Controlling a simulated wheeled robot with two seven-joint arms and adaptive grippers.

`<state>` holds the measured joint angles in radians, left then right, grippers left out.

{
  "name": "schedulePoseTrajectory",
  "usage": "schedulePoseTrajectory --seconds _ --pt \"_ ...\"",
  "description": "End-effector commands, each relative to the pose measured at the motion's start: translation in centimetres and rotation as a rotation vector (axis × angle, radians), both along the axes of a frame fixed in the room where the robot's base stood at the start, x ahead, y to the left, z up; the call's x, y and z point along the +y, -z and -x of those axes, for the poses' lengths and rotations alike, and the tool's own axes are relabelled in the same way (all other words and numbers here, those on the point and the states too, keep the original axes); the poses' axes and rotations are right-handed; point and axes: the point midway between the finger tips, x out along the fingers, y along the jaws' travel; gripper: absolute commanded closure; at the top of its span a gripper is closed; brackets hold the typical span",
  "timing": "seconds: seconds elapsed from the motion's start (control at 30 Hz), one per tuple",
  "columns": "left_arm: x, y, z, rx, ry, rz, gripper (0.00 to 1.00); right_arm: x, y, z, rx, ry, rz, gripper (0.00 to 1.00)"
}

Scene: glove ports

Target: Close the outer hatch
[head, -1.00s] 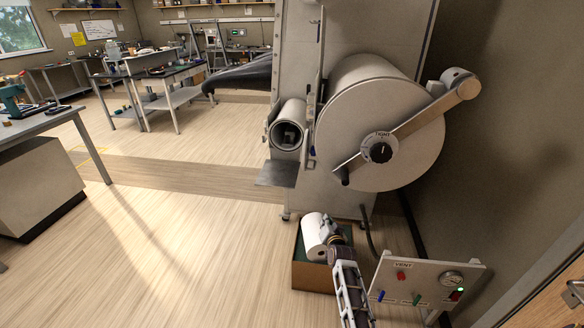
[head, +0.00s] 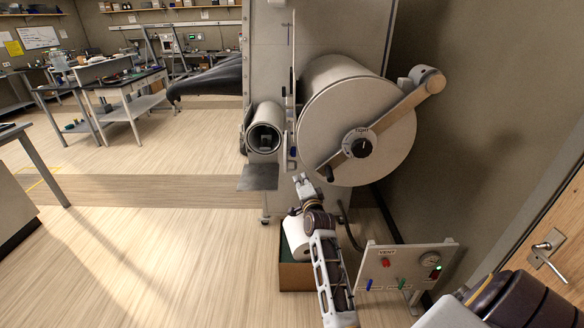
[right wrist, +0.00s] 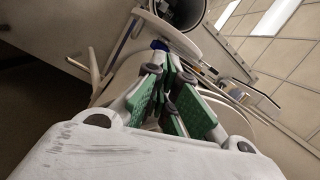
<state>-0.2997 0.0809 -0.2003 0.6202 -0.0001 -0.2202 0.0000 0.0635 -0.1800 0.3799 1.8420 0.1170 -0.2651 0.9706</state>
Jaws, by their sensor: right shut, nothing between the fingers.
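The small round port (head: 264,138) stands open on the front of the cabinet, with a dark inside. Beside it on the right is a thin upright plate (head: 291,75), seen nearly edge-on, with a blue piece low on it; I cannot tell for sure that this is the outer hatch. The large drum's round door (head: 390,150) sits flat on its drum, with a bar across it and a knob marked TIGHT. My right gripper (head: 302,181) is shut and empty, below the plate. In the right wrist view its green-padded fingers (right wrist: 170,80) point towards a blue piece (right wrist: 158,45); contact is unclear.
A grey tray (head: 258,177) juts out below the small port. A box (head: 296,277) with a white roll (head: 296,236) stands on the floor under my right arm. A VENT panel (head: 408,268) stands to the right, near a wall and door. Open floor lies left.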

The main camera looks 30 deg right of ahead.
Motion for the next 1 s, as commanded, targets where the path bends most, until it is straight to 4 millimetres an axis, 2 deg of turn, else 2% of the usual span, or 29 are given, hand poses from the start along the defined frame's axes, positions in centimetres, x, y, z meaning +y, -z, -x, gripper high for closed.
schedulePoseTrajectory --seconds 0.4,1.0 --pt "-0.33 0.0 0.02 0.0 -0.001 0.003 1.0 0.06 0.18 -0.03 -0.085 -0.003 -0.254 1.0" --pt "-0.07 -0.03 0.03 0.0 0.0 0.001 1.0 0.01 0.17 -0.21 -0.094 -0.004 -0.283 1.0"
